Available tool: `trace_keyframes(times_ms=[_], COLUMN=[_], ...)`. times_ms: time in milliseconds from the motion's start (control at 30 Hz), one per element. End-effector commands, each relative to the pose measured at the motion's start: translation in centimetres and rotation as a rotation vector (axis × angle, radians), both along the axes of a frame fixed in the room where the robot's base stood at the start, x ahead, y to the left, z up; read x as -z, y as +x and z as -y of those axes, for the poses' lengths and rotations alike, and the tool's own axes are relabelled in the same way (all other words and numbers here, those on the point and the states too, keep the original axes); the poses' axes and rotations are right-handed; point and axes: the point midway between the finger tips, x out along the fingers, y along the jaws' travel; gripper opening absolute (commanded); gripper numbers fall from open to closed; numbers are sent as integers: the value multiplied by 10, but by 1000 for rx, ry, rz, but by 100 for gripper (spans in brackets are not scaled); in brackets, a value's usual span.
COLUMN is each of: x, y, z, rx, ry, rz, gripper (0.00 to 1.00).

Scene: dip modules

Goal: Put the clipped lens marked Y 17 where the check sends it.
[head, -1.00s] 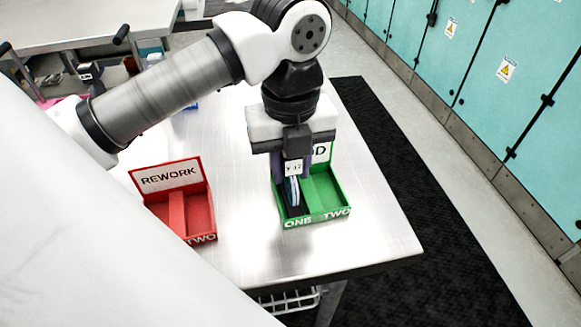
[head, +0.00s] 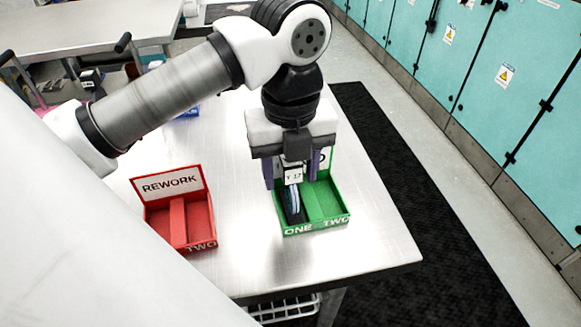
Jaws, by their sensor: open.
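The clipped lens marked Y 17 (head: 293,177) stands in compartment ONE of the green tray (head: 337,218), its white label upright and facing me. Its lower part (head: 293,203) looks dark with a blue-white edge. My gripper (head: 291,176) is directly above the green tray, pointing down. Its jaws are open, with one finger on each side of the lens's label. The tray's back sign is mostly hidden behind my gripper; only a last letter shows. Compartment TWO (head: 325,200) looks empty.
A red tray with a REWORK sign (head: 169,184) stands to the left, its visible compartments empty. A blue item (head: 188,111) lies farther back, partly hidden by my arm. The metal table (head: 245,240) is clear between the trays and at its front right corner.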

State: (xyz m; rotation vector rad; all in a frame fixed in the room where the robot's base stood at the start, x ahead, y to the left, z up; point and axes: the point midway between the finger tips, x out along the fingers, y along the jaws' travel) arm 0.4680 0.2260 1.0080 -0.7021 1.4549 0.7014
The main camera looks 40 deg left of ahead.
Motion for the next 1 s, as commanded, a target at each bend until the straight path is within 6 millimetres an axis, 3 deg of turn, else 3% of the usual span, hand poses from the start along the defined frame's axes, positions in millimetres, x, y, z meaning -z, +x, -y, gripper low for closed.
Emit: trace_keyframes(times_ms=[500,667,1000], x=[-105,-115,-114], y=[0,0,0], z=[0,0,0], rx=[0,0,0], ry=[1,1,0], rz=[0,0,0], gripper=[49,49,49])
